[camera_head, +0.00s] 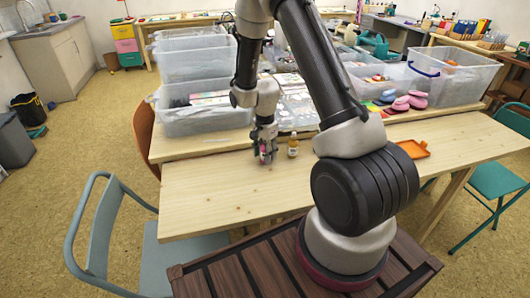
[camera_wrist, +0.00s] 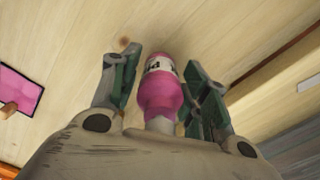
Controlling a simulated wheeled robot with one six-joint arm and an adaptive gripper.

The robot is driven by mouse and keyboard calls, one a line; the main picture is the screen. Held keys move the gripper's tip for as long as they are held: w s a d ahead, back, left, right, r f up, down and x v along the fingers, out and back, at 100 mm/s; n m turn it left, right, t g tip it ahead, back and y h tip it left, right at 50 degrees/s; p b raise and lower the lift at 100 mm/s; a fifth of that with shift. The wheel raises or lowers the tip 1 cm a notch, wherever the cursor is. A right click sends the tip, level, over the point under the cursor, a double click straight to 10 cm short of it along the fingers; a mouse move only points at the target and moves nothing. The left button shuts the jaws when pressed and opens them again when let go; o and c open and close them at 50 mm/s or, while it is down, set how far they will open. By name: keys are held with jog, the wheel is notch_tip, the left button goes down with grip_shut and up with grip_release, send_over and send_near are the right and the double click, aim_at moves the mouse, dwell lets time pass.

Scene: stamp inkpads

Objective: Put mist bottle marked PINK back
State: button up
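A pink mist bottle (camera_wrist: 160,92) with a white and black label, only partly readable, sits between the two fingers of my gripper (camera_wrist: 163,75) in the wrist view. Its pale neck end points toward my palm. Whether the bottle's base touches the table cannot be told.
A small amber bottle (camera_head: 293,148) stands on the table just right of my gripper. An orange tray (camera_head: 413,149) lies farther right. Clear plastic bins (camera_head: 205,120) line the back. A pink flat pad (camera_wrist: 22,90) shows in the wrist view. The table's front left (camera_head: 215,205) is clear.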

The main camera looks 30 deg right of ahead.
jog(key=shift+r, duration=0.1)
notch_tip(320, 180, up, 12)
jog(key=shift+r, duration=0.2)
jog(key=s+r+n+t, duration=0.2)
jog(key=s+r+n, duration=0.4)
jog(key=r, duration=0.7)
jog(key=s+r+n+t, duration=0.1)
jog(key=s+r+n, duration=0.3)
jog(key=s, duration=0.6)
jog(key=s+r+n+t, duration=0.1)
jog(key=s+r+n, duration=0.3)
jog(key=s, duration=0.6)
notch_tip(320, 180, up, 2)
jog(key=shift+s+n, duration=0.3)
jog(key=shift+n, duration=0.1)
jog(key=shift+d, duration=0.1)
